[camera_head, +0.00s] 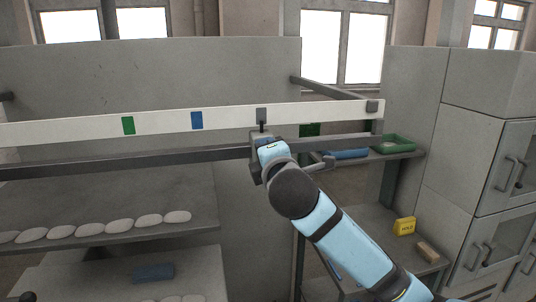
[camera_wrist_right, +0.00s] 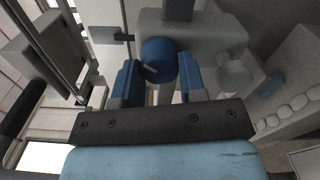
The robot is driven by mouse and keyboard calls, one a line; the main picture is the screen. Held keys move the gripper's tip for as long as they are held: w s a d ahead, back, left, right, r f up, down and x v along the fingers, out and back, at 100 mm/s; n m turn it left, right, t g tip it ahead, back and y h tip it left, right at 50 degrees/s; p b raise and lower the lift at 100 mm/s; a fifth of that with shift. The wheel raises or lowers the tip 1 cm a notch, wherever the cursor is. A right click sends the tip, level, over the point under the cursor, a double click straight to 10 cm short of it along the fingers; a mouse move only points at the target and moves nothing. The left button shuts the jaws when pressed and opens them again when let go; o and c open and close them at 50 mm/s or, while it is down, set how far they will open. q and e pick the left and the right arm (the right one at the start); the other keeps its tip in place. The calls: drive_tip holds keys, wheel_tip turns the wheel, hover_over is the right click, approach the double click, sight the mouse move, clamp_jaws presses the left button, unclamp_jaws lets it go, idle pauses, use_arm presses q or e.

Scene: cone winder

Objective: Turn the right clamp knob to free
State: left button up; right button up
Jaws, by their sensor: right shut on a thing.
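The clamp knob (camera_wrist_right: 158,58) is a round blue knob with a pale line on its face, in the upper middle of the right wrist view. My right gripper (camera_wrist_right: 159,72) has one blue finger on each side of it and is shut on it. In the head view my right gripper (camera_head: 260,160) is at the dark rail under the white strip (camera_head: 70,130), below a grey mark (camera_head: 261,115); it hides the knob there. My left gripper is not in view.
The strip also carries a green mark (camera_head: 128,126) and a blue mark (camera_head: 197,120). A green tray (camera_head: 394,144) and a yellow block (camera_head: 404,226) are on shelves at the right. Several pale oval pieces (camera_head: 90,229) line a shelf at the left. Grey cabinets (camera_head: 450,150) stand right.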

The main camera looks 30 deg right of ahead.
drive_tip(key=o, duration=0.9)
drive_tip(key=shift+w, duration=0.1)
drive_tip(key=shift+o, duration=0.2)
drive_tip(key=b+v, duration=1.3)
drive_tip(key=b, duration=0.5)
drive_tip(key=shift+s+a+b, duration=0.15)
drive_tip(key=shift+s+b, duration=0.25)
